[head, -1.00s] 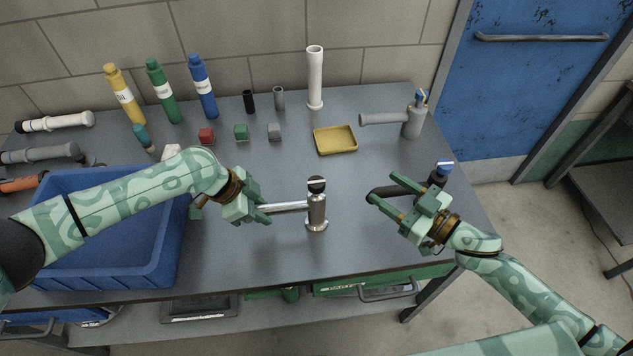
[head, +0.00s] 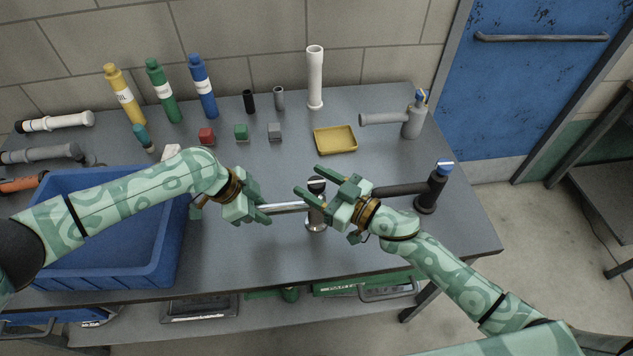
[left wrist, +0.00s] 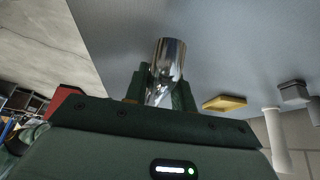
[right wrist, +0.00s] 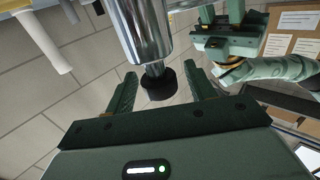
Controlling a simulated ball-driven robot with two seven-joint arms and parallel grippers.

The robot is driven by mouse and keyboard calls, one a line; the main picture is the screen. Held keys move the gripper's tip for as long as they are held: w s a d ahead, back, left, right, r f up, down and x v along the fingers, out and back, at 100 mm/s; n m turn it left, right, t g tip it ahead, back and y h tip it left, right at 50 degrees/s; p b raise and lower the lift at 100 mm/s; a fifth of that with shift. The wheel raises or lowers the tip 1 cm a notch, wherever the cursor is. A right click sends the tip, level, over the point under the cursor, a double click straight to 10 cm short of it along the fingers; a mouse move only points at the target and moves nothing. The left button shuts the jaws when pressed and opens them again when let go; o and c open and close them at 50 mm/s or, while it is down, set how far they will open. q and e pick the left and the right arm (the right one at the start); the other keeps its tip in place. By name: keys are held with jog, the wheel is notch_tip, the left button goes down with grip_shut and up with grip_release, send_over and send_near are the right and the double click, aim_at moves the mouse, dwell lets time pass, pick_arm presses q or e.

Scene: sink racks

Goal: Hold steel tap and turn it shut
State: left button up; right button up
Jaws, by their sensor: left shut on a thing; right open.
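The steel tap (head: 315,221) stands upright on the table, with its shiny spout pointing left and a dark knob (head: 316,184) on top. My left gripper (head: 266,208) is shut on the spout; in the left wrist view its fingers clasp the shiny tube (left wrist: 168,70). My right gripper (head: 308,181) is open at the tap's top, partly hiding the body. In the right wrist view the black knob (right wrist: 158,84) lies between the spread fingers, with gaps on both sides. The body (right wrist: 143,30) also shows there.
A black tap (head: 428,194) stands right of my right gripper and a grey tap (head: 411,120) behind it. A yellow tray (head: 335,140) lies behind the steel tap. A blue bin (head: 158,262) is under my left arm.

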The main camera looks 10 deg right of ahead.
jog(key=c, duration=0.9)
jog(key=m+t+h, duration=0.3)
jog(key=h, duration=0.1)
jog(key=shift+a+m+h, duration=0.1)
jog(key=shift+m+h, duration=0.2)
jog(key=shift+c, duration=0.3)
jog(key=shift+m+t+h, duration=0.4)
jog(key=shift+h, duration=0.1)
jog(key=shift+d, duration=0.2)
jog(key=o, duration=1)
jog(key=shift+c, duration=0.2)
jog(key=v, duration=1.2)
